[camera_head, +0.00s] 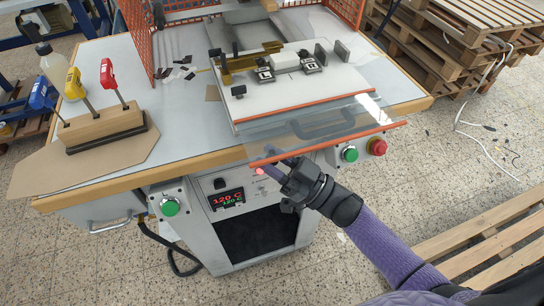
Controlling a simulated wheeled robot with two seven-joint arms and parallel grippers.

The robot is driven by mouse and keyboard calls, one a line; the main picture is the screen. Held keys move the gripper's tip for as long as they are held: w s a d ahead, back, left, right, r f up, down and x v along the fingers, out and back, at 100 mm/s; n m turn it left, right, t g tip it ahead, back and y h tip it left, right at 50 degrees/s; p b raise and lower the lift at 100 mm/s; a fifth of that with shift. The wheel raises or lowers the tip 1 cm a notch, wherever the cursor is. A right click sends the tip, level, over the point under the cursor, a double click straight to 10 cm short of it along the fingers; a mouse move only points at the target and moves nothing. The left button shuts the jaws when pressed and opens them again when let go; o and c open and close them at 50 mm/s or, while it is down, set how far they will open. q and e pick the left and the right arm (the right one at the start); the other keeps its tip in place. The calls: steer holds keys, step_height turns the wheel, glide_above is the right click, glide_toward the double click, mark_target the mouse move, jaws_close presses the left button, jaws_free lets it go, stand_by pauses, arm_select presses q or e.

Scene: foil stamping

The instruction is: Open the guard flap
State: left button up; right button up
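The guard flap (362,116) is a clear panel with an orange strip along its front edge. It reaches out over the table's front edge, in front of the white press plate (300,92). A grey loop handle (325,124) shows at the panel. My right gripper (268,166) is just below the left end of the orange strip, by the front of the control box. I cannot tell whether it touches the flap, or how far its fingers are apart. My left gripper is not in view.
A wooden block (103,128) with blue, yellow and red-handled tools stands at the left. Orange mesh guards (138,32) flank the press. A green button (349,154) and a red button (377,146) sit below the flap's right side. Pallets (450,42) stand at right.

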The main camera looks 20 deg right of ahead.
jaws_close()
stand_by(0.7)
stand_by(0.3)
step_height(320, 180, up, 2)
steer(key=m+h+p, duration=0.1)
steer(key=p, duration=0.4)
steer(key=shift+s+r+m+h+p, duration=0.1)
steer(key=shift+m+h+p, duration=0.2)
steer(key=shift+g, duration=0.3)
steer(key=shift+f, duration=0.35)
steer(key=o, duration=0.8)
jaws_free()
steer(key=shift+c, duration=0.2)
steer(key=b+v, duration=0.1)
steer(key=v, duration=0.9)
